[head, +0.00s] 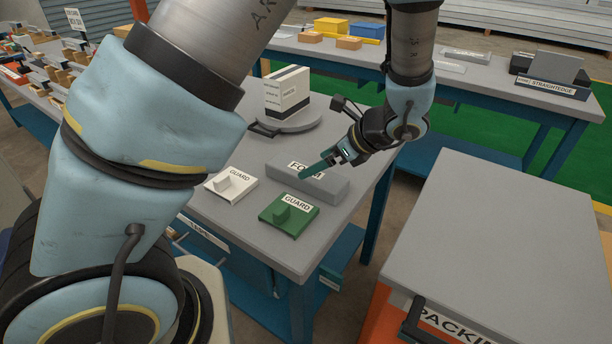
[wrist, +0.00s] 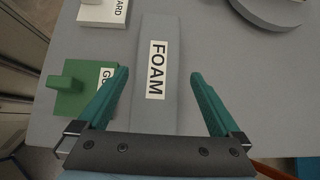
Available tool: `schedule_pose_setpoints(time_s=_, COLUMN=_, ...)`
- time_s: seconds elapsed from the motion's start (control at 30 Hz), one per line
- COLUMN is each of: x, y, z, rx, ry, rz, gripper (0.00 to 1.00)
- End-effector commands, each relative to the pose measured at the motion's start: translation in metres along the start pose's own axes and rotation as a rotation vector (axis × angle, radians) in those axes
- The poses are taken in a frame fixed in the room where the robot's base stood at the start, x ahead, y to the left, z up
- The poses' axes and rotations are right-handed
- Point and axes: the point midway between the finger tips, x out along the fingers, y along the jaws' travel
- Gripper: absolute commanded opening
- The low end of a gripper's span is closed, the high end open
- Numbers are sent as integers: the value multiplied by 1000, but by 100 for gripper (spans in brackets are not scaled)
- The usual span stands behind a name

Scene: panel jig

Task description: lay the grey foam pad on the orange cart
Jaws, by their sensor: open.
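The grey foam pad (head: 312,186) is a long grey block with a white FOAM label, lying on the grey workbench (head: 245,225). In the wrist view the pad (wrist: 150,108) runs lengthwise between my two green fingers, its near end hidden behind the gripper body. My gripper (head: 318,166) is open at the pad, and it also shows in the wrist view (wrist: 158,90) with clear space on both sides of the pad. The orange cart (head: 510,240) has a bare grey top, an orange body and a PACKING label, and stands at the right.
A green guard (head: 289,215) and a white guard (head: 231,184) lie close to the pad. A round turntable (head: 300,122) carrying a white box (head: 287,92) stands behind. A gap of floor separates the workbench from the cart. Another bench (head: 460,72) with several items is at the back.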

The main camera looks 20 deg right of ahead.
Motion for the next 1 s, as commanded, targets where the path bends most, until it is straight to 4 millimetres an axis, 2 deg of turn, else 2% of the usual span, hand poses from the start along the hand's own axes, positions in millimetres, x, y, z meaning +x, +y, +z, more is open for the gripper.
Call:
schedule_pose_setpoints(time_s=0.33, x=45, y=4, z=-2, rx=1, ry=-1, rz=2, gripper=100)
schedule_pose_setpoints(time_s=0.63, x=51, y=4, z=-2, rx=-1, ry=0, rz=1, gripper=100)
schedule_pose_setpoints(time_s=1.0, x=50, y=4, z=-2, rx=-1, ry=0, rz=1, gripper=60)
